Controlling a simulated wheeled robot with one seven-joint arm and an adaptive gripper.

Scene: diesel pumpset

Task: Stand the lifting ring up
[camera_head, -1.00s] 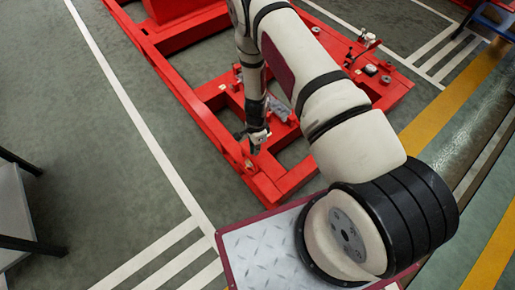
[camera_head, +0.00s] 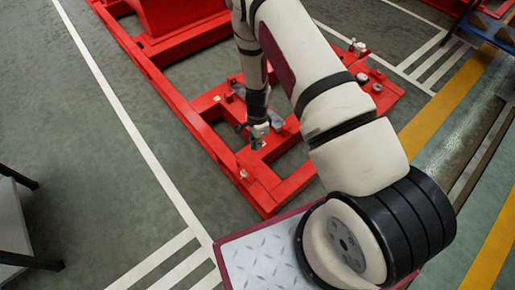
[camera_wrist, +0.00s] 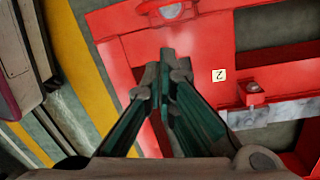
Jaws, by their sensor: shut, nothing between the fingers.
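My gripper (camera_head: 258,146) hangs over the near end of the red base frame (camera_head: 190,110), pointing down. In the wrist view its two fingers (camera_wrist: 167,62) are together with nothing between them. A red lug with a round grey piece (camera_wrist: 172,10) is at the top of the wrist view, beyond the fingertips and apart from them. A smaller red block with a grey top (camera_wrist: 252,88) is to the right. I cannot tell for certain which of these is the lifting ring, or whether it is lying or upright. In the head view a small fitting (camera_head: 243,173) sits on the frame's near left rail.
A white label (camera_wrist: 218,75) is on the red frame. Several small fittings (camera_head: 362,77) stand on its right end. A tread-plate platform with a dark red edge (camera_head: 255,262) is at the bottom. A dark-legged table (camera_head: 20,230) is at left. Open floor lies left of the frame.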

